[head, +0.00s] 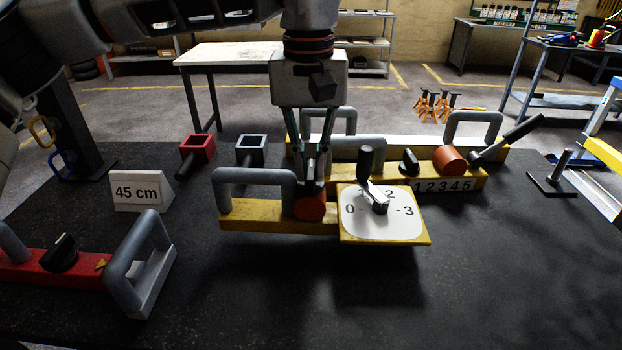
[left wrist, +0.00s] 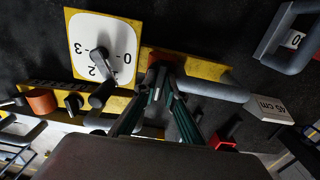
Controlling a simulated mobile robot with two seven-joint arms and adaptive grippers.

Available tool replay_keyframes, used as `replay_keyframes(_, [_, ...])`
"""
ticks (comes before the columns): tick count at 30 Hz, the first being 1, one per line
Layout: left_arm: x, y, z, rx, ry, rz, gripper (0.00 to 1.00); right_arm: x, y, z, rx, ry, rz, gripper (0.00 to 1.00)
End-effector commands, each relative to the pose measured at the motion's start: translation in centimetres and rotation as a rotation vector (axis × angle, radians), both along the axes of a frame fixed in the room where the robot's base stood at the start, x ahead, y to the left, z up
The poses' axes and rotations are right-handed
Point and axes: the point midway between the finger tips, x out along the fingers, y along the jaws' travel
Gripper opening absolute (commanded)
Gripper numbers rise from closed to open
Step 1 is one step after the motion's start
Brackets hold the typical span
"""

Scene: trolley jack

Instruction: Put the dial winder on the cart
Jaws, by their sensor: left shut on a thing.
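The dial winder (head: 355,222) is a yellow bar with a grey handle at its left, a red-orange cylinder and a square plate marked 0 to 3 with a dark crank. My left gripper (head: 312,184) comes from above and is shut on it at the cylinder. A shadow lies below the winder, which appears held a little above the black tabletop. The left wrist view also shows the winder (left wrist: 108,82) with the gripper fingers (left wrist: 160,82) at its cylinder. A blue-framed cart-like stand (head: 575,97) is at the far right. My right gripper is not in view.
Behind the winder lies a yellow bar numbered 1 to 5 (head: 450,184). Left are a red handled bar (head: 95,270), a "45 cm" sign (head: 138,192), a red socket (head: 197,148) and a dark socket (head: 251,148). The front-right tabletop (head: 500,270) is clear.

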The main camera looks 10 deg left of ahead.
Motion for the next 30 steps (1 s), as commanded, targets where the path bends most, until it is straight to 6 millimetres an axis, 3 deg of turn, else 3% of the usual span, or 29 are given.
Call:
replay_keyframes(6, [0.1,0.0,-3.0,-0.002,0.004,0.000,0.00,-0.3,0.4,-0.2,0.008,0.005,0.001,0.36])
replay_keyframes(17, [0.0,0.0,-3.0,-0.002,-0.001,0.000,0.00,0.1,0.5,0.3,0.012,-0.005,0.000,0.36])
replay_keyframes(18, [0.0,0.0,-3.2,0.001,0.001,0.000,0.16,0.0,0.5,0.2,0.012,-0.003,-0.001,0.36])
replay_keyframes(20, [0.0,0.0,-3.3,0.001,0.002,0.000,0.27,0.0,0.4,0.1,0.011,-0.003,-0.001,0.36])
replay_keyframes(30, [0.0,0.0,-3.3,0.000,0.003,0.001,0.27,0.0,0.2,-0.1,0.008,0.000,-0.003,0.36])
